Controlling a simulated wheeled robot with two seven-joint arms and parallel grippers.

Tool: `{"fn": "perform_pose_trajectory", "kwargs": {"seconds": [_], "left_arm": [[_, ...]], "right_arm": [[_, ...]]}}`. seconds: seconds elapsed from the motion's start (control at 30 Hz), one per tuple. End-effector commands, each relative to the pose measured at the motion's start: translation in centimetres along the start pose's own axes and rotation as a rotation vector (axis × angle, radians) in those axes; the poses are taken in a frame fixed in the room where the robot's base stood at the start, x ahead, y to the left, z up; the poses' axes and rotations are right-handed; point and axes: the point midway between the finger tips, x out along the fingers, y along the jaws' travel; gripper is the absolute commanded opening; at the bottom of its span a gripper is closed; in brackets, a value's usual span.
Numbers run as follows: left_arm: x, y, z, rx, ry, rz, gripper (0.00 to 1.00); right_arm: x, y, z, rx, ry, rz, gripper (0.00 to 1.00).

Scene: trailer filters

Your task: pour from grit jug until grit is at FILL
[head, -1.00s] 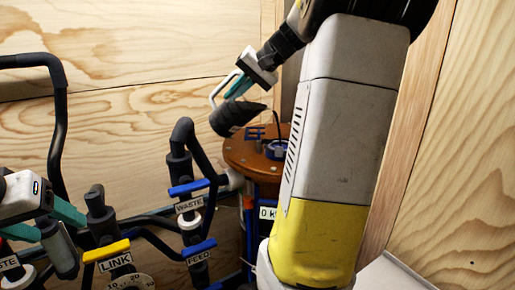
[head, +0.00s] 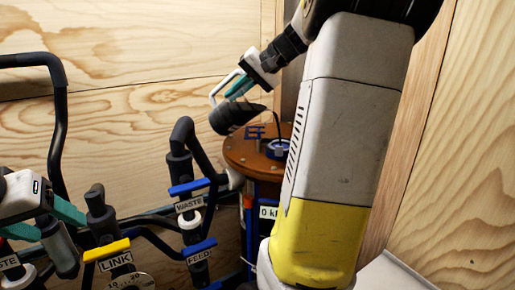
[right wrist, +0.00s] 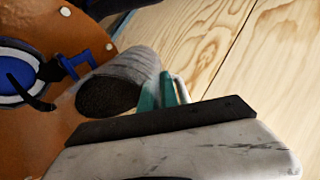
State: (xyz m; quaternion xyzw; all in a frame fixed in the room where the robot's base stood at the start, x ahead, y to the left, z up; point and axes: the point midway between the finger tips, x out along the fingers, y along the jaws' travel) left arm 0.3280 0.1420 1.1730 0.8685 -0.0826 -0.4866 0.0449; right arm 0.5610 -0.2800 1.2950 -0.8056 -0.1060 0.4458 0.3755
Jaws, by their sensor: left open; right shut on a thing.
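The dark grey grit jug (head: 232,117) is tipped over on its side above the brown tank lid (head: 240,153), its mouth towards the right. My right gripper (head: 240,88) is shut on the jug's white handle (head: 222,84). In the right wrist view the jug (right wrist: 138,69) shows dark, grainy matter in its mouth, beside the blue-ringed opening (right wrist: 18,75) in the lid. In the head view that opening (head: 277,149) is partly behind my arm. No falling grit can be made out, and no FILL mark is visible. My left gripper (head: 62,226) is open at the far left, by a grey cylindrical grip.
A bent black pipe (head: 190,140) rises close to the lid. Plywood walls (head: 130,120) are behind and at right.

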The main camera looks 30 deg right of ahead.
Motion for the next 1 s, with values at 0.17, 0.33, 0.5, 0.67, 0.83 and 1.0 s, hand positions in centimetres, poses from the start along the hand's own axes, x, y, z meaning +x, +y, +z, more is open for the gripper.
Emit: {"fn": "perform_pose_trajectory", "kwargs": {"seconds": [0.17,0.33,0.5,0.67,0.83,1.0], "left_arm": [[0.0,0.0,0.0,0.0,0.0,0.0,0.62],[0.0,0.0,0.0,0.0,0.0,0.0,0.62],[0.0,0.0,0.0,0.0,0.0,0.0,0.62],[0.0,0.0,0.0,0.0,0.0,0.0,0.62],[0.0,0.0,0.0,0.0,0.0,0.0,0.62],[0.0,0.0,0.0,0.0,0.0,0.0,0.62]], "right_arm": [[-0.1,-0.06,-0.04,-0.001,0.005,-0.009,0.0],[-0.13,-0.06,-0.04,-0.001,0.008,-0.016,0.0],[-0.16,-0.03,-0.02,0.0,0.011,-0.022,0.0],[-0.18,-0.01,-0.01,0.0,0.014,-0.028,0.0],[-0.2,-0.01,0.0,0.0,0.017,-0.034,0.0],[-0.23,0.02,0.0,0.0,0.02,-0.04,0.0]]}}
